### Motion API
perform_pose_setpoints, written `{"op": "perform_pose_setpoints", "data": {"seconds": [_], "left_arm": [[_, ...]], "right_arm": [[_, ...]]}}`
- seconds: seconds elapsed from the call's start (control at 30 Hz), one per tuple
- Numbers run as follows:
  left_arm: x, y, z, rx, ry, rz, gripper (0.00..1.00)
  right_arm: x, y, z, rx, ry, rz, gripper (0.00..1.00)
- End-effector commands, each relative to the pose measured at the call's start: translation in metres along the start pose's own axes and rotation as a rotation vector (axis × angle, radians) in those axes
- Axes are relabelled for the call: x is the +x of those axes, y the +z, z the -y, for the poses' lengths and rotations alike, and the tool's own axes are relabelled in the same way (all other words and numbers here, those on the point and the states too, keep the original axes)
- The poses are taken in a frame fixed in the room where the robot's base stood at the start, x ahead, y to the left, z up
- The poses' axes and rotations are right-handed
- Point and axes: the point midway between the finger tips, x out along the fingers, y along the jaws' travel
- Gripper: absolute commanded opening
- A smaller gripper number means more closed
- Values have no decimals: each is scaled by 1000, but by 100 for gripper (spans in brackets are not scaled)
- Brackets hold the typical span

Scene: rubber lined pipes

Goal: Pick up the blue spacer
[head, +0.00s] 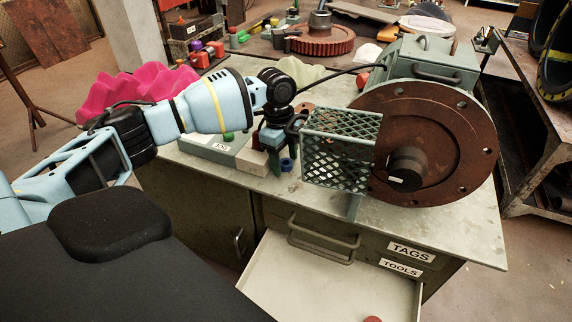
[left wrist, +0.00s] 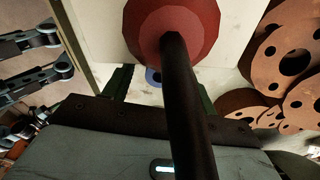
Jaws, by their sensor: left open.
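The blue spacer (head: 287,164) is a small blue ring on the bench top, at the near edge of the workbench. My left gripper (head: 285,168) points down over it, with its green fingers apart on either side of the spacer. In the left wrist view the spacer (left wrist: 153,76) shows partly between the open fingers (left wrist: 160,88), and a dark bar hides some of it. I cannot tell whether a finger touches it. My right gripper is not in view.
A green mesh guard (head: 338,150) and a large rusty flange (head: 455,150) stand close to the right of the gripper. A labelled grey-green box (head: 215,147) is to the left. An open drawer (head: 335,285) juts out below. Brown drilled discs (left wrist: 290,45) lie nearby.

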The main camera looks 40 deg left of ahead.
Motion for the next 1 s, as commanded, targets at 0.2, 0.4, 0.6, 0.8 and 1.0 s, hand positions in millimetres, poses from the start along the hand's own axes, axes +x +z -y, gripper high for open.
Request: {"op": "perform_pose_setpoints", "data": {"seconds": [0.2, 0.4, 0.6, 0.8, 1.0], "left_arm": [[0, 0, 0, 0, 0, 0, 56], [0, 0, 0, 1, -1, 0, 30], [0, 0, 0, 1, -1, 0, 7], [-1, 0, 0, 1, -2, 0, 7], [-19, -3, 1, 2, -5, -1, 7]], "right_arm": [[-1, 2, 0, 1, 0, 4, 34], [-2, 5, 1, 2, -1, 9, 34], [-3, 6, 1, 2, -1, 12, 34], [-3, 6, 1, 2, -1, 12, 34], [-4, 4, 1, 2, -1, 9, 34]]}}
